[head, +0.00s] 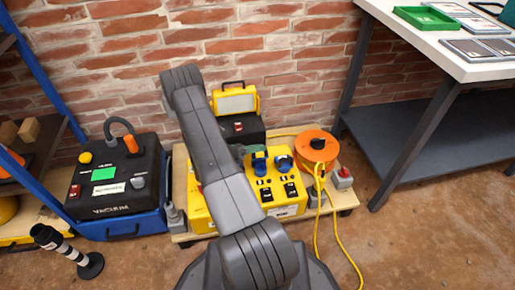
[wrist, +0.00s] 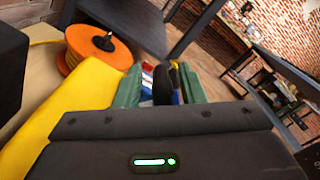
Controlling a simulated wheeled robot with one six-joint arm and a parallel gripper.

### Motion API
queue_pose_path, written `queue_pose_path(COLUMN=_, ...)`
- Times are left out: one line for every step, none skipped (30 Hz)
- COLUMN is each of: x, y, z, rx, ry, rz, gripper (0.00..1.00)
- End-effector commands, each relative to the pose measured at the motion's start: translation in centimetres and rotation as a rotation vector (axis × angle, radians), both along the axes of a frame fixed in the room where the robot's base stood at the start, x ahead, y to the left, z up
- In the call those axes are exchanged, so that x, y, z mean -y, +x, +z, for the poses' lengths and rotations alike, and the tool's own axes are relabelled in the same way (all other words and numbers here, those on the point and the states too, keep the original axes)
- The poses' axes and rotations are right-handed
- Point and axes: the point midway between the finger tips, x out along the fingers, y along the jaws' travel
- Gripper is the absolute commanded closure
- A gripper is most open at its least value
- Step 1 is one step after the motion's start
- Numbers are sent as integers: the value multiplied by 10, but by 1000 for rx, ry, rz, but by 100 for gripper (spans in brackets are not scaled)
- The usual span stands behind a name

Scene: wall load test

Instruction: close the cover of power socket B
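The yellow power box (head: 288,210) sits on a wooden pallet in the head view. Two blue socket covers, a left one (head: 260,163) and a right one (head: 284,163), are on its top. Their letters are too small to read, so I cannot tell which is B or how far each is raised. My arm hides the box's left part and most of my gripper. In the wrist view my gripper (wrist: 161,80) has its green fingers apart. A dark rounded thing and blue, white and red patches show between or beyond them; I cannot tell whether anything touches.
An orange cable reel (head: 316,148) with a yellow cable stands right of the box; it also shows in the wrist view (wrist: 98,45). A yellow work lamp (head: 236,101) is behind. A black vacuum unit (head: 115,180) stands left. A workbench (head: 460,60) is at right. Front-right floor is mostly clear.

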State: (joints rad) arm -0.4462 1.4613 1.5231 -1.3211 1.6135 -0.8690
Motion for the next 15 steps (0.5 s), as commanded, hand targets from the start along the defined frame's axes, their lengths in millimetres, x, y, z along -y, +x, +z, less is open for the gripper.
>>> queue_pose_path(x=-5, y=0, z=1, rx=0, ry=0, rz=3, gripper=64)
queue_pose_path(x=-8, y=-1, z=1, rx=1, ry=0, rz=3, gripper=64)
queue_pose_path(x=-13, y=-2, z=1, rx=1, ry=0, rz=3, gripper=64)
queue_pose_path(x=-18, y=-3, z=1, rx=0, ry=0, rz=5, gripper=64)
queue_pose_path(x=-23, y=-4, z=2, rx=0, ry=0, rz=5, gripper=64)
queue_pose_path(x=-31, y=-6, z=2, rx=0, ry=0, rz=5, gripper=64)
queue_pose_path(x=-38, y=-6, z=2, rx=0, ry=0, rz=6, gripper=64)
queue_pose_path(x=-44, y=-8, z=2, rx=0, ry=1, rz=6, gripper=64)
queue_pose_path(x=-54, y=-10, z=2, rx=1, ry=0, rz=6, gripper=64)
queue_pose_path(x=-61, y=-11, z=2, rx=1, ry=0, rz=6, gripper=64)
queue_pose_path(x=-68, y=-12, z=2, rx=1, ry=0, rz=7, gripper=64)
queue_pose_path(x=-77, y=-14, z=2, rx=1, ry=1, rz=6, gripper=64)
queue_pose_path(x=-83, y=-16, z=1, rx=1, ry=1, rz=7, gripper=64)
queue_pose_path(x=-89, y=-17, z=1, rx=1, ry=1, rz=6, gripper=64)
queue_pose_path(x=-98, y=-18, z=1, rx=2, ry=1, rz=6, gripper=64)
